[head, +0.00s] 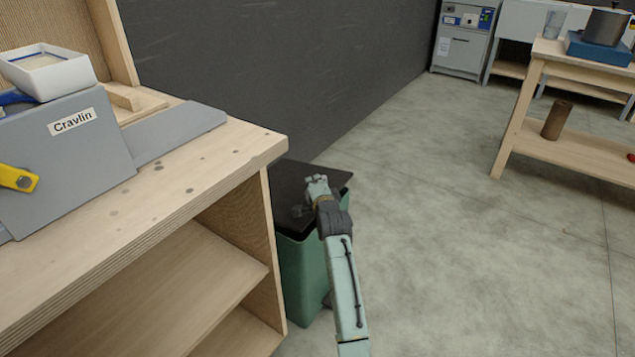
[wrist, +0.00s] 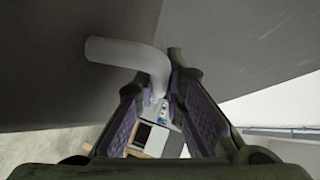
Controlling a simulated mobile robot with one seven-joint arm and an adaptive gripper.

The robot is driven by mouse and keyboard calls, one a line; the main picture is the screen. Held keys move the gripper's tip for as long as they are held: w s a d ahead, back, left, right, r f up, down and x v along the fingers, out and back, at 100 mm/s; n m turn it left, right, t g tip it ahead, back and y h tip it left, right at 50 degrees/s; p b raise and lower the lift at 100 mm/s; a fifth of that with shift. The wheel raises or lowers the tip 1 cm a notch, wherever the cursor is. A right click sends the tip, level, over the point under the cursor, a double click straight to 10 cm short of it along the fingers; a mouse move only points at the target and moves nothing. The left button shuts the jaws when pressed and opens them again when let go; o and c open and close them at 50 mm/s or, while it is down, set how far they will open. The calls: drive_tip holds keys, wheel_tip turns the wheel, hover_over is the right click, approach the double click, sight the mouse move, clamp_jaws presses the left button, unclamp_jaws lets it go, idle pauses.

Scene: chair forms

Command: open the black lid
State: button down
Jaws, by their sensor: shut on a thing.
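The black lid (head: 288,182) lies across the top of a green bin (head: 302,272) beside the wooden bench. It looks roughly level; I cannot tell whether there is a small gap under it. My gripper (head: 317,186) is over the lid, with my arm reaching in from the lower right. In the wrist view a pale grey bent handle (wrist: 122,54) runs in between the fingers of my gripper (wrist: 158,84), which are shut on it near the tips. My gripper and arm hide part of the lid and the bin's right side in the head view.
The wooden bench (head: 215,165) stands close on the left, its corner near the lid. A dark wall (head: 270,70) is behind the bin. Concrete floor (head: 440,230) is open to the right, as far as a wooden table (head: 575,150).

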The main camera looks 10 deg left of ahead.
drive_tip(key=w+a+r+n+g+h+p, duration=0.1)
drive_tip(key=a+r+p, duration=0.3)
drive_tip(key=r+p, duration=0.5)
drive_tip(key=shift+w+a+n+g+h+p, duration=0.35)
drive_tip(key=shift+n+g+h, duration=0.2)
drive_tip(key=shift+h, duration=0.25)
drive_tip(key=shift+s, duration=0.1)
drive_tip(key=c, duration=1.7)
unclamp_jaws()
drive_tip(key=shift+o, duration=0.2)
